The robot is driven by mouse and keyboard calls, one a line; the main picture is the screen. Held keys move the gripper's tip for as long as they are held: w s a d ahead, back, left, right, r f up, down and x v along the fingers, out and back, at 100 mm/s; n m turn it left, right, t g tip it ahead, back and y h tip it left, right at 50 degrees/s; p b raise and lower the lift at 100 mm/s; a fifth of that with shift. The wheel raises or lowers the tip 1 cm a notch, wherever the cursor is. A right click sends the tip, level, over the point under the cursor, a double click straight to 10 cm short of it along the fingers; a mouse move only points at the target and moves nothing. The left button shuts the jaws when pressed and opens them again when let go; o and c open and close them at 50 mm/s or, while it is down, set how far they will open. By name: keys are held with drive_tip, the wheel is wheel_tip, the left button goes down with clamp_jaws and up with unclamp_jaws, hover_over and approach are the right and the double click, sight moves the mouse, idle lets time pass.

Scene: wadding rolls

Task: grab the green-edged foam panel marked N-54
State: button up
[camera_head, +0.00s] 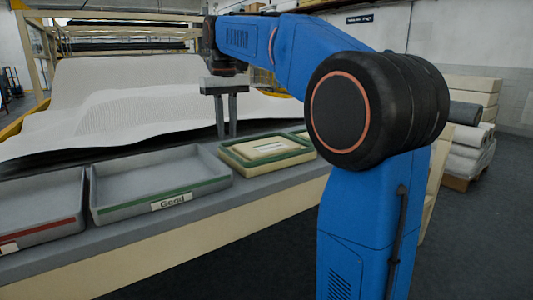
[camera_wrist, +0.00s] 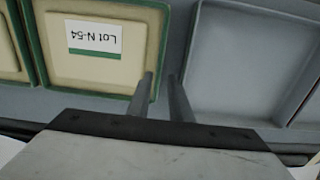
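The green-edged foam panel (camera_head: 240,161) is cream with a pale label and lies on the grey bench, right of the tray marked Good. In the wrist view the same panel (camera_wrist: 92,67) shows at upper left, its label reading "Lot N-54" upside down. My gripper (camera_head: 227,136) points down above the bench, near the panel's left side in the head view.
The grey tray marked Good (camera_head: 128,207) has a green front strip and looks empty; a red-striped tray (camera_head: 40,229) stands left of it. Another green-edged panel (camera_wrist: 9,55) lies beside the N-54 panel. White wadding (camera_head: 130,85) lies behind; rolls (camera_head: 467,150) are stacked at right.

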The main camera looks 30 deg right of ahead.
sight(229, 150)
drive_tip(key=shift+d+f, duration=0.1)
drive_tip(key=shift+f, duration=2.55)
clamp_jaws()
